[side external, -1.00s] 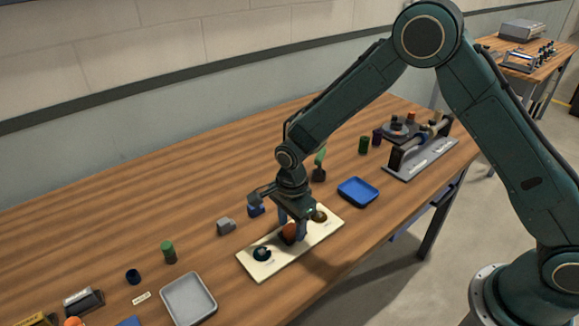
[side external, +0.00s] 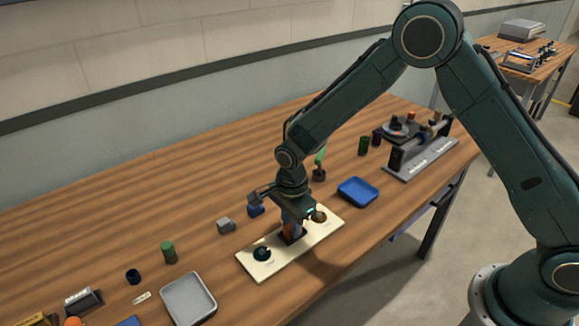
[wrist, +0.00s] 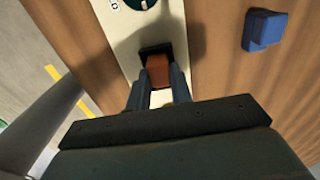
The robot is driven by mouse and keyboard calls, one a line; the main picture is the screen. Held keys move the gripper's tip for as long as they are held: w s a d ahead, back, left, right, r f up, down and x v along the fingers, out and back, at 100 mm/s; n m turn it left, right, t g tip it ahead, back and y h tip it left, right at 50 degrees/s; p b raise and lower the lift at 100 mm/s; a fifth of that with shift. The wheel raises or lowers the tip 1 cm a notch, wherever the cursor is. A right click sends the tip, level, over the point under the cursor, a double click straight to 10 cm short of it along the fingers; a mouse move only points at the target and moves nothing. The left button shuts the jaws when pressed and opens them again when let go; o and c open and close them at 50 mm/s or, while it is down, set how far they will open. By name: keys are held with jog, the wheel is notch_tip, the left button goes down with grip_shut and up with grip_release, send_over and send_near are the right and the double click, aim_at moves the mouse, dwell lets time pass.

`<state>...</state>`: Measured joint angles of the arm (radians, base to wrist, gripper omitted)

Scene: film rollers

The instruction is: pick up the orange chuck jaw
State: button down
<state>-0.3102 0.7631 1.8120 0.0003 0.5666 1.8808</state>
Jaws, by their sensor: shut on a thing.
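The orange chuck jaw (side external: 289,229) is at the middle of the cream board (side external: 252,272), over a dark square recess (side external: 294,238). In the wrist view the jaw (wrist: 158,66) shows as an orange-brown block between my two blue-grey fingers. My gripper (wrist: 159,74) is shut on it from both sides, pointing down. In the side view my gripper (side external: 292,226) hides part of the jaw. I cannot tell how far its lower end is clear of the recess.
The board also holds a dark teal piece (side external: 262,253) and a brass-coloured piece (side external: 319,216). A blue block (side external: 256,210) and a grey block (side external: 226,226) stand behind it. A blue tray (side external: 358,191) and a grey tray (side external: 188,299) lie on either side.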

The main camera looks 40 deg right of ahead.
jog(key=shift+r, duration=0.1)
notch_tip(320, 180, up, 20)
dwell(0.7)
jog(key=shift+d, duration=0.15)
dwell(0.4)
